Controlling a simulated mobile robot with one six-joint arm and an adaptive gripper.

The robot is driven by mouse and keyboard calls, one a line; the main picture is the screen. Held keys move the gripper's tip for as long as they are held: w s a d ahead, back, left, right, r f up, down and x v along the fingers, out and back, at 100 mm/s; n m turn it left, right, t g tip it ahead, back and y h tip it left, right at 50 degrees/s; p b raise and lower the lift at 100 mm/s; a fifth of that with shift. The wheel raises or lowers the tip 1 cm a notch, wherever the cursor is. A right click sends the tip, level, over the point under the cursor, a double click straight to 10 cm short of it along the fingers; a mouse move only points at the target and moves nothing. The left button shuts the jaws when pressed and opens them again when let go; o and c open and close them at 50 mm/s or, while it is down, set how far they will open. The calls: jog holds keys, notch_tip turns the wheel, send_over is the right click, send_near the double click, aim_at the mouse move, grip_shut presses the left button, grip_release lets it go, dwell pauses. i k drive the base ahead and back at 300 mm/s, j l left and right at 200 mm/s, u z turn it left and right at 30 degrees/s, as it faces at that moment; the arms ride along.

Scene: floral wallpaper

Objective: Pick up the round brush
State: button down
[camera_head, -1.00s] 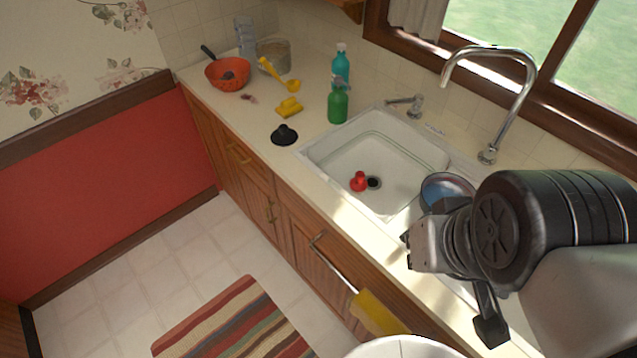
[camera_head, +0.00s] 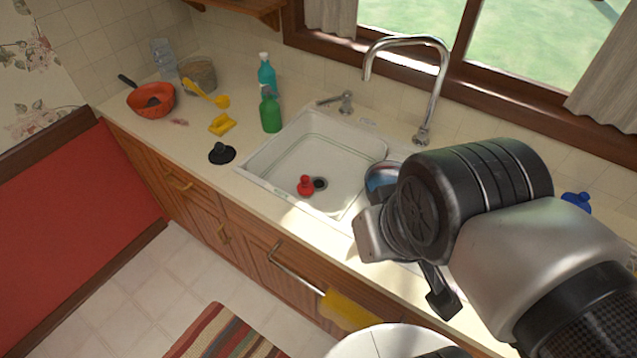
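A black, round-based object with a knob on top (camera_head: 222,153) stands on the counter left of the sink; its shape fits a round brush, but I cannot see bristles. A small red round object with a knob (camera_head: 305,186) lies in the sink beside the dark drain. My gripper (camera_head: 438,290) is at the right, over the front counter edge, well apart from both objects. One dark finger shows pointing down; the rest is hidden behind my wrist, so its opening does not show.
The white sink (camera_head: 270,183) has a tall faucet (camera_head: 440,95) behind it. A blue bowl (camera_head: 380,176) is partly hidden by my arm.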

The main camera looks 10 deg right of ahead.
aim_at(305, 188)
jog(key=k+j, duration=0.1)
jog(key=j, duration=0.15)
jog(key=i+j, duration=0.25)
jog(key=j, duration=0.15)
jog(key=i+j, duration=0.2)
jog(key=j, duration=0.25)
jog(key=i+j, duration=0.25)
jog(key=j, duration=0.15)
jog(key=i+l, duration=0.2)
jog(key=i+u, duration=0.05)
jog(key=i, duration=0.05)
